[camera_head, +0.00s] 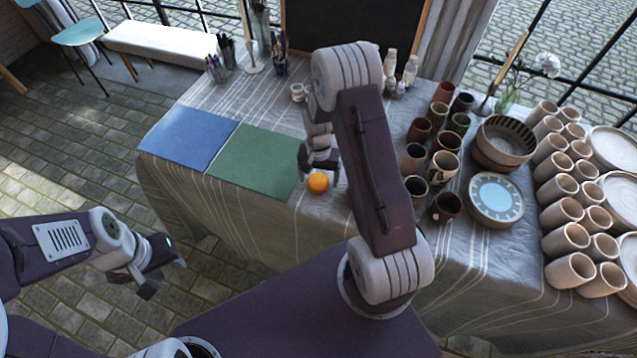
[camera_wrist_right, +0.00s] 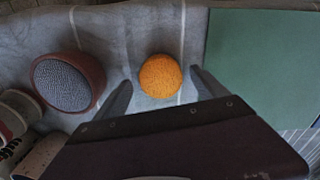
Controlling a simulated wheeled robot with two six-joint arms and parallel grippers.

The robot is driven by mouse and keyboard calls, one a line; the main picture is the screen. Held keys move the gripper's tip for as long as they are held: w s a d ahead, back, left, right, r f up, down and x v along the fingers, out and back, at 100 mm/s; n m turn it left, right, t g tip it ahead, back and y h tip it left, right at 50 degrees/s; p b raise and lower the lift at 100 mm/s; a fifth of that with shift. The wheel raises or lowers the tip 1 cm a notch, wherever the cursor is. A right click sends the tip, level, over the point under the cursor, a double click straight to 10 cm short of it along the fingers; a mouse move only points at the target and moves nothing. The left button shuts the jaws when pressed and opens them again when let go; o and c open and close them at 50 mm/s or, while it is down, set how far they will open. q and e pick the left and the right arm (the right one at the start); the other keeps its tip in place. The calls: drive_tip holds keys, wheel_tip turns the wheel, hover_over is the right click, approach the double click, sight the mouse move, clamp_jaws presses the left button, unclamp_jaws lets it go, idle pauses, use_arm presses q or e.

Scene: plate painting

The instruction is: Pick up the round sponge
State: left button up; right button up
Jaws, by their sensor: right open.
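The round orange sponge (camera_head: 318,183) lies on the cloth-covered table near its front edge, just right of the green mat. In the right wrist view the sponge (camera_wrist_right: 161,76) sits between and a little beyond the fingertips of my right gripper (camera_wrist_right: 160,85). The right gripper is open, with a finger on either side and gaps to the sponge. In the head view my right gripper (camera_head: 320,168) is close above the sponge, partly hidden by my arm. My left gripper (camera_head: 160,278) is off the table's front left, over the brick floor, with its fingers apart and nothing between them.
A green mat (camera_head: 255,160) and a blue mat (camera_head: 188,137) lie to the left. A dark red pot (camera_wrist_right: 70,82) stands beside the gripper in the wrist view. Several cups (camera_head: 445,165), bowls (camera_head: 505,140) and plates (camera_head: 620,195) crowd the right side.

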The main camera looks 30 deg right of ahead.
sight(322, 180)
drive_tip(key=shift+w+f, duration=0.15)
drive_tip(key=shift+f, duration=0.75)
drive_tip(key=shift+r, duration=0.1)
drive_tip(key=c, duration=1.4)
drive_tip(key=shift+r, duration=0.1)
drive_tip(key=shift+r, duration=0.25)
drive_tip(key=r, duration=0.4)
drive_tip(key=shift+s+d, duration=0.35)
drive_tip(key=s+d+r, duration=0.4)
drive_tip(key=s+d, duration=0.1)
drive_tip(key=s+d+r, duration=0.2)
drive_tip(key=s, duration=0.1)
drive_tip(key=shift+d+r, duration=0.15)
drive_tip(key=shift+r, duration=0.05)
